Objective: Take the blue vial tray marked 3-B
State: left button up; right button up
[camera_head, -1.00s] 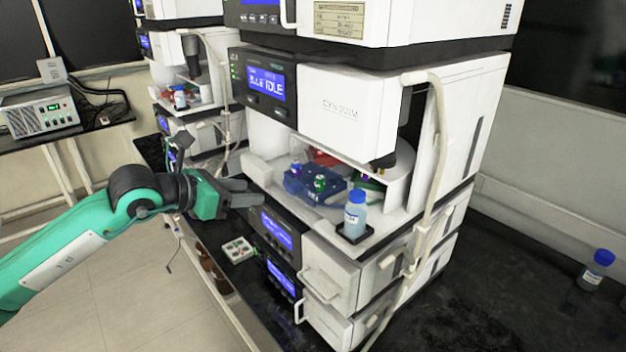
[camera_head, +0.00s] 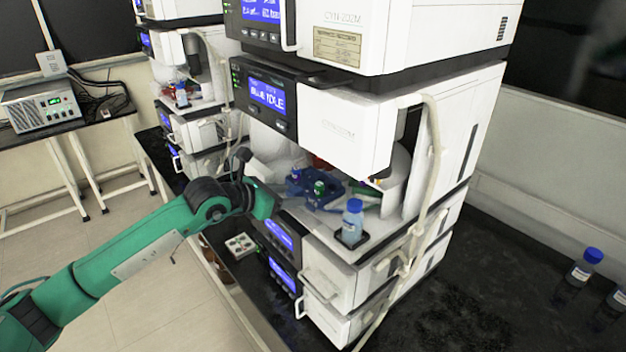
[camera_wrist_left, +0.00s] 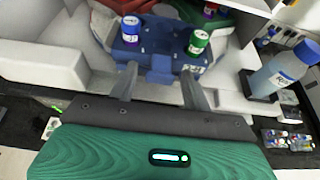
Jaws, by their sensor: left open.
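The blue vial tray (camera_head: 332,197) sits in the open bay of the white instrument stack. It carries a green-capped vial (camera_head: 319,187) and a blue-capped vial (camera_head: 296,176). In the left wrist view the tray (camera_wrist_left: 155,48) lies straight ahead, with a small label at its front right that I cannot read surely. My left gripper (camera_wrist_left: 160,82) is open, its fingertips apart on either side of the tray's protruding front part. In the head view the left gripper (camera_head: 285,203) is at the bay's front edge, its fingers partly hard to see. My right gripper is not in view.
A blue-capped bottle (camera_head: 352,220) stands on a dark holder right of the tray. A red tray (camera_wrist_left: 195,10) and a green tray (camera_head: 366,206) are deeper in the bay. White housing (camera_wrist_left: 42,55) is close on the left. The instrument's front panel (camera_head: 330,120) overhangs the bay.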

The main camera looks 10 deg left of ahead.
pick_arm(q)
jog(key=shift+w+d+f, duration=0.1)
jog(key=shift+w, duration=0.1)
jog(key=c, duration=0.9)
